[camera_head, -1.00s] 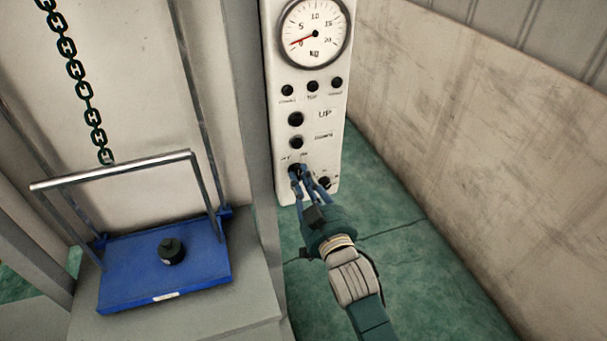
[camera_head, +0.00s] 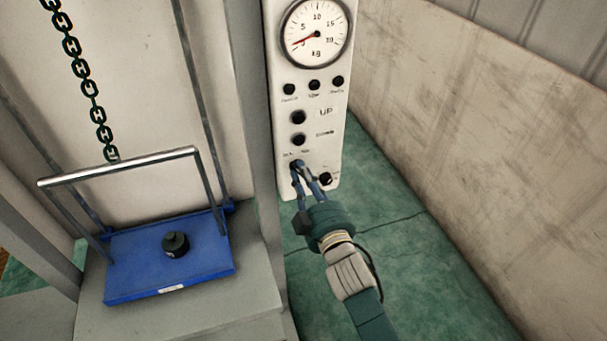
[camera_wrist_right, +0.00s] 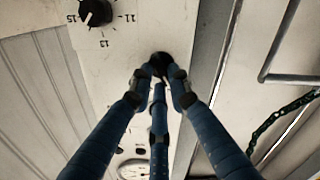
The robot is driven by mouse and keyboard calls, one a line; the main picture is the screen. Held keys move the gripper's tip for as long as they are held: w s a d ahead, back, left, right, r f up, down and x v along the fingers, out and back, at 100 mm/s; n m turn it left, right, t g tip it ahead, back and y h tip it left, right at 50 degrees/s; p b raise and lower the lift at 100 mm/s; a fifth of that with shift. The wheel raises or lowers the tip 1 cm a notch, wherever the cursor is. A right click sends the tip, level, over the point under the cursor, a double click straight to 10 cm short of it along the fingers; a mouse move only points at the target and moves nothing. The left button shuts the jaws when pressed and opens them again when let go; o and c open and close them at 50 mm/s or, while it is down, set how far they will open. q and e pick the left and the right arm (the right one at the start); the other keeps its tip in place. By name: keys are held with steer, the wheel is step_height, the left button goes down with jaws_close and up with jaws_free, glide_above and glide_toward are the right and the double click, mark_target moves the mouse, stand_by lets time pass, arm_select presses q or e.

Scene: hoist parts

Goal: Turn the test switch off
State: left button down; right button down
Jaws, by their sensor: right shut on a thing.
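A white control panel (camera_head: 285,65) stands upright with a dial gauge at its top. A small dark switch knob (camera_head: 297,163) sits low on the panel's left, under small labels too blurred to read. My right gripper (camera_head: 304,176) reaches the panel from below, with its blue fingers closed around this knob. In the right wrist view, three fingertips of my right gripper (camera_wrist_right: 160,78) meet at the dark knob (camera_wrist_right: 161,58), whose pointer is hidden. My left gripper is out of view.
A numbered rotary knob (camera_head: 325,179) sits close right of the gripper; it also shows in the wrist view (camera_wrist_right: 97,12). Black buttons (camera_head: 298,117) are above. A blue platform (camera_head: 205,258) carrying a black weight (camera_head: 175,243) is left, below a chain (camera_head: 84,70). Green floor (camera_head: 400,230) is clear.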

stand_by(0.3)
steer(key=c, duration=1.6)
jaws_free()
steer(key=shift+c, duration=0.2)
steer(key=v, duration=1.2)
